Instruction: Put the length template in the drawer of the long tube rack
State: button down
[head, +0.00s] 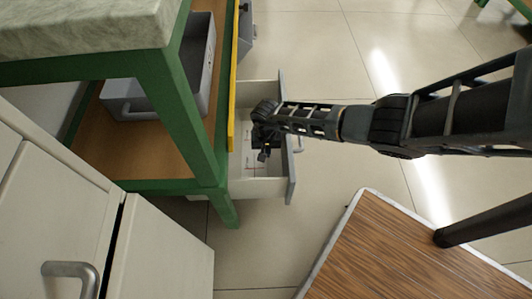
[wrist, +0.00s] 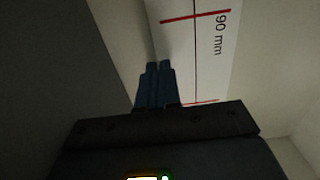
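The length template looks to be the white strip (wrist: 212,55) with red cross lines, a dark long line and the print "90 mm". In the wrist view it lies flat beyond my fingers, apparently on the drawer floor. In the head view a pale piece with red marks (head: 249,163) shows inside the open drawer (head: 290,190). My gripper (head: 262,153) is down inside this drawer, over or beside the template. Its two blue fingers (wrist: 159,66) are together, with nothing visible between them. My gripper covers part of the template, and I cannot tell whether they touch.
The drawer sticks out from a green-framed bench (head: 165,110) with a yellow edge strip (head: 234,75). A grey bin (head: 185,75) stands on its wooden shelf. A cream cabinet (head: 60,200) is at lower left, a wood-topped table (head: 385,255) at lower right. Tiled floor between is clear.

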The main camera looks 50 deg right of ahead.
jog(key=c, duration=1.3)
grip_release()
jog(key=shift+c, duration=0.2)
notch_tip(320, 180, up, 12)
jog(key=p, duration=0.8)
jog(key=shift+r, duration=0.1)
